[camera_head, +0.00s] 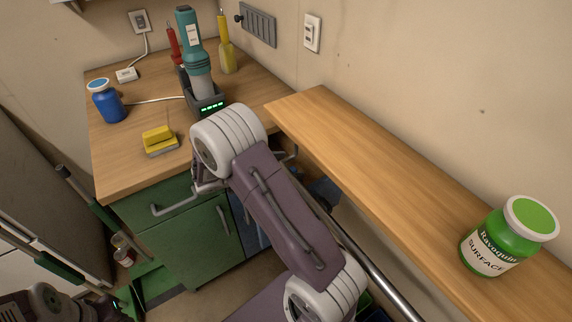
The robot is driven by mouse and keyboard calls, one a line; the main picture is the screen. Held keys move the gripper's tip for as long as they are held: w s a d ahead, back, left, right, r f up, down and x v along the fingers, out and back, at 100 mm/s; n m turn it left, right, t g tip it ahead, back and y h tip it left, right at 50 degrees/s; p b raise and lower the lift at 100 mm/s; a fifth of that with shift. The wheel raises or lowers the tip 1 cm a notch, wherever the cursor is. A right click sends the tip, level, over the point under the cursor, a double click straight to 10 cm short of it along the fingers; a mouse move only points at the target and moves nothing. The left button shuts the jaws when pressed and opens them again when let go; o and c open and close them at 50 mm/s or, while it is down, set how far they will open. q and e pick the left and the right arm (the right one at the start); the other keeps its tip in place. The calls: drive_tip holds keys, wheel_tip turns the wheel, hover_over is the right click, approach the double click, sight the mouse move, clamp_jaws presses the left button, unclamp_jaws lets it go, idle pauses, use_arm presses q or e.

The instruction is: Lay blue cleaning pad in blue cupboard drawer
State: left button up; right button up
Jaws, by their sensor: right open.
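My right arm reaches up the middle of the view, and its wrist hides much of the cupboard front. My right gripper (208,184) is partly hidden below the wrist, at the counter's front edge near the green drawer; it is open, and I see nothing in it. A blue cupboard front (249,218) shows in part beside the green one, behind my arm. More blue (325,190) shows to the right of my arm, but I cannot tell whether it is the drawer. I cannot make out the blue cleaning pad. My left gripper is not in view.
The wooden counter (128,170) holds a yellow sponge (158,137), a blue jar (106,104), a teal-topped device (193,45) and bottles. A green jar (503,240) stands on the right shelf (390,190). A green cupboard (190,245) with handles is below the counter.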

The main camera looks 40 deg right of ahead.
drive_tip(key=v, duration=1.2)
drive_tip(key=shift+r, duration=0.3)
